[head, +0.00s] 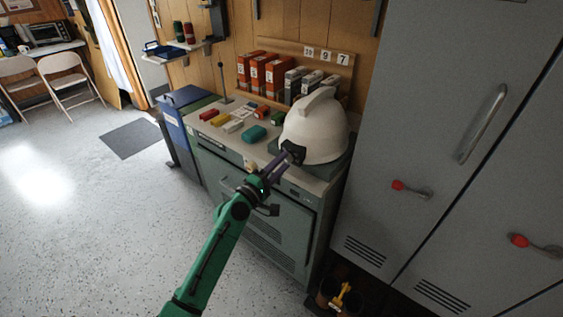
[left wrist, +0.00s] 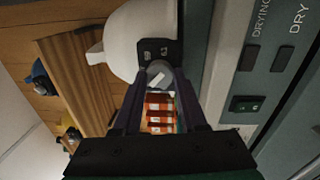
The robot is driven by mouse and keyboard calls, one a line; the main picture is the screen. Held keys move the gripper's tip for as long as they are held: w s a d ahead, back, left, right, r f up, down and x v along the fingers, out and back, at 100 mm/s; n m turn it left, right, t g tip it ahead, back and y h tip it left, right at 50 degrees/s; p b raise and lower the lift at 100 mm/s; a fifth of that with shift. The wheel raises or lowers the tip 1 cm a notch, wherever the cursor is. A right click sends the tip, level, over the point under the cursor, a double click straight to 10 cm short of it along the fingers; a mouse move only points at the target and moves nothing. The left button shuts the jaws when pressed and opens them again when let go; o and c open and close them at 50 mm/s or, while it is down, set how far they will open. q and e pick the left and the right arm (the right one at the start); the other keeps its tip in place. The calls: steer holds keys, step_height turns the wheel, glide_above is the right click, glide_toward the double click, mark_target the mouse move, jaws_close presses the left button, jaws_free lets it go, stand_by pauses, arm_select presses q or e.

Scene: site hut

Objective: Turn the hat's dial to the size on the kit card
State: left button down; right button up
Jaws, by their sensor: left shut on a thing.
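A white hard hat (head: 318,128) sits on the right end of the grey cabinet's top; its white shell also shows in the left wrist view (left wrist: 122,42). A dark dial block (head: 296,149) is on the hat's near edge. In the left wrist view the dial block (left wrist: 158,50) carries small pale marks that I cannot read. My left gripper (head: 288,156) reaches up to it, and its two fingers (left wrist: 160,74) are shut on the dial, one on each side. I cannot make out a kit card for certain. My right gripper is not in view.
The cabinet top (head: 222,138) holds several small coloured boxes. Orange and grey binders (head: 260,72) stand behind, below number tiles (head: 326,55). Tall grey lockers (head: 430,120) with red-knobbed handles close off the right side.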

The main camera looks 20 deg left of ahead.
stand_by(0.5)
arm_select(q)
steer(key=shift+c, duration=2.2)
jaws_free()
steer(key=b+v, duration=0.4)
steer(key=v, duration=1)
steer(key=shift+s, duration=0.3)
steer(key=shift+a, duration=0.1)
